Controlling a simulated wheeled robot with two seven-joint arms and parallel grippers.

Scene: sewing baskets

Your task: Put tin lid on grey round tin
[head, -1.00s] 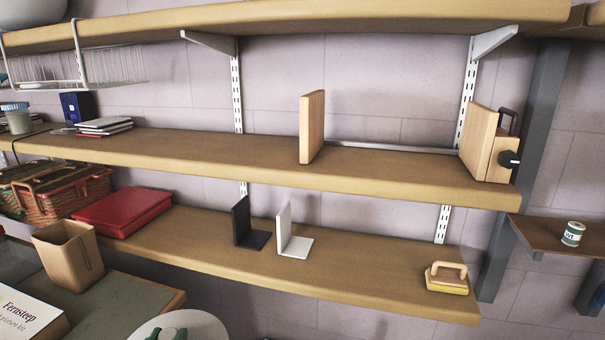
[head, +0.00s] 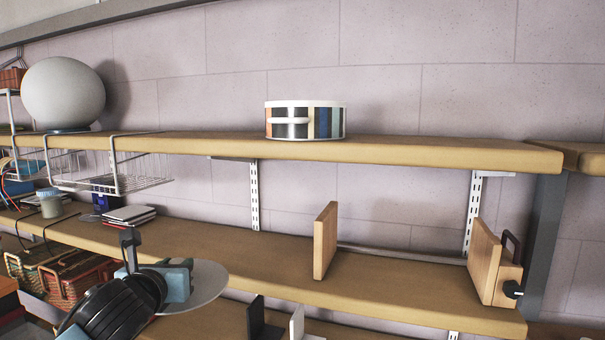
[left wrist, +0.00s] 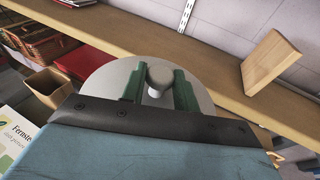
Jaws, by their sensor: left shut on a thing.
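The tin lid (head: 211,285) is a pale grey round disc, held at the lower left in front of the middle shelf. My left gripper (head: 160,262) is shut on its knob. In the left wrist view the knob (left wrist: 160,76) sits between the green fingers (left wrist: 158,88), with the lid's disc (left wrist: 105,83) beyond them. No plain grey round tin can be made out. A round tin (head: 305,122) with coloured vertical stripes, a pale rim and a side handle stands upright on the top shelf, apart from the lid. My right gripper is not in view.
The top shelf (head: 430,151) is clear on both sides of the striped tin. A grey globe (head: 63,93) stands at its left end, with a wire basket (head: 140,178) hanging below. A wooden bookend (head: 325,240) and wooden block (head: 492,265) stand on the middle shelf.

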